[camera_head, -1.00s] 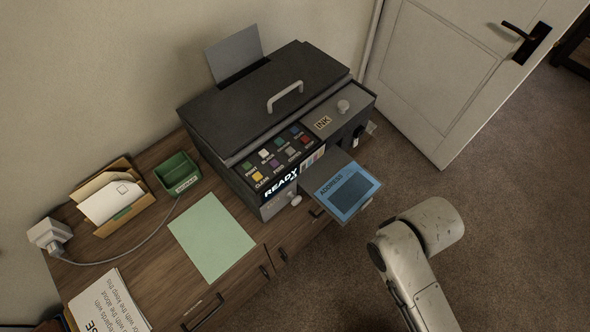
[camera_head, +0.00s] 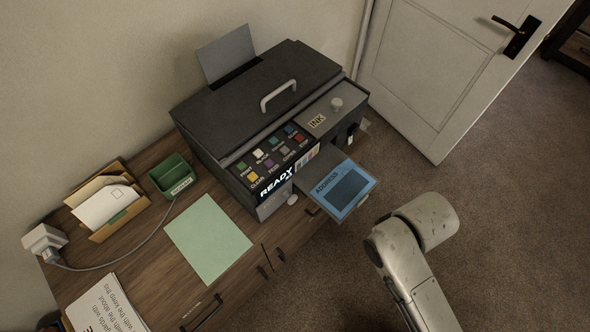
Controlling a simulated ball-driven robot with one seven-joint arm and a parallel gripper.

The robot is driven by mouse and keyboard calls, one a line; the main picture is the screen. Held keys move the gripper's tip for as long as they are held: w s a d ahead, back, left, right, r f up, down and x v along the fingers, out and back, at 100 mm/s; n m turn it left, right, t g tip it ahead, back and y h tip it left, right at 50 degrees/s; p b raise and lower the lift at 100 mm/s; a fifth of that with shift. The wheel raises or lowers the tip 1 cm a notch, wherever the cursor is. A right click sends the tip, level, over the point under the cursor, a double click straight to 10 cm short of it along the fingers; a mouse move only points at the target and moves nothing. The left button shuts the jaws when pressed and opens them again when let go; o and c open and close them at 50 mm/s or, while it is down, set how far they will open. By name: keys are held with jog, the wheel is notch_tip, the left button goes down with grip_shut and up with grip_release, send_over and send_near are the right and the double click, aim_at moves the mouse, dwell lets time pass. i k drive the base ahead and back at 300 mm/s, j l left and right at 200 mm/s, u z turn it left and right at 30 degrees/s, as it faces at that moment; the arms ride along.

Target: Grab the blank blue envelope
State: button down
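A flat blue piece (camera_head: 335,205) printed "ADDRESS", with a dark blue panel, lies on the tray that sticks out of the front of the dark printer (camera_head: 250,100). It may be the envelope, but it is not blank. In an open tan box (camera_head: 118,225) at the left, white envelopes (camera_head: 103,207) stand tilted. No plain blue envelope shows clearly. A pale white arm link of mine shows at the lower right, apart from the tray. My gripper is not in view.
A pale green sheet (camera_head: 208,238) lies on the wooden desk (camera_head: 155,285). A green box (camera_head: 172,176), a white plug (camera_head: 45,243) with a cable and a printed page (camera_head: 108,307) are at the left. A white door (camera_head: 420,75) stands behind; carpet is clear at right.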

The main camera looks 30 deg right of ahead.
aim_at(345, 186)
jog(key=l+u, duration=0.2)
jog(key=u, duration=0.15)
jog(key=l+u, duration=0.2)
jog(key=u, duration=0.15)
jog(key=l+u, duration=0.2)
jog(key=u, duration=0.15)
jog(key=l+u, duration=0.1)
jog(key=l, duration=0.3)
jog(key=k+l+u, duration=0.1)
jog(key=l, duration=0.25)
jog(key=k+l+u, duration=0.1)
jog(key=l, duration=0.25)
jog(key=k+l+u, duration=0.15)
jog(key=l, duration=0.25)
jog(key=k+l+u, duration=0.1)
jog(key=l, duration=0.25)
jog(key=k+l+u, duration=0.1)
jog(key=k+l, duration=0.15)
jog(key=l, duration=0.2)
jog(key=k+l, duration=0.15)
jog(key=l, duration=0.15)
jog(key=k+l, duration=0.15)
jog(key=l, duration=0.2)
jog(key=k+l, duration=0.15)
jog(key=l, duration=0.2)
